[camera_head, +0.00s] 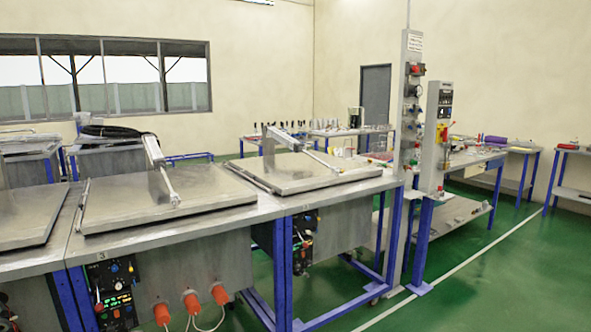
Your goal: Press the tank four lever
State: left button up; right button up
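Two closed metal tank lids show most fully: a middle lid (115,208) and a right lid (345,172), each with a metal arm and cylinder on top. The label below the middle tank looks like a 3; the right tank's label is too small to read, so I cannot confirm it is tank four. A grey post (410,150) at the right end of the bench carries several small fittings, some red. I cannot tell which, if any, is the tank four lever. Neither of my grippers is in view.
A second grey control box (437,120) stands right of the post. Below the bench are control panels (117,290), blue legs and orange-red plugs (191,302) with cables. Worktables (480,158) stand behind. The green floor (500,275) at the front right is clear.

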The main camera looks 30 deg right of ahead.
aim_at(305, 246)
jog(key=i+l, duration=0.2)
jog(key=l, duration=0.15)
jog(key=i+l+u, duration=0.1)
jog(key=l, duration=0.25)
jog(key=i+l, duration=0.25)
jog(key=i+l+u, duration=0.15)
jog(key=l, duration=0.3)
jog(key=i+l, duration=0.2)
jog(key=l, duration=0.2)
jog(key=i+l+u, duration=0.1)
jog(key=l, duration=0.25)
jog(key=i+l, duration=0.2)
jog(key=l, duration=0.2)
jog(key=i+l+u, duration=0.1)
jog(key=l, duration=0.3)
jog(key=i, duration=0.05)
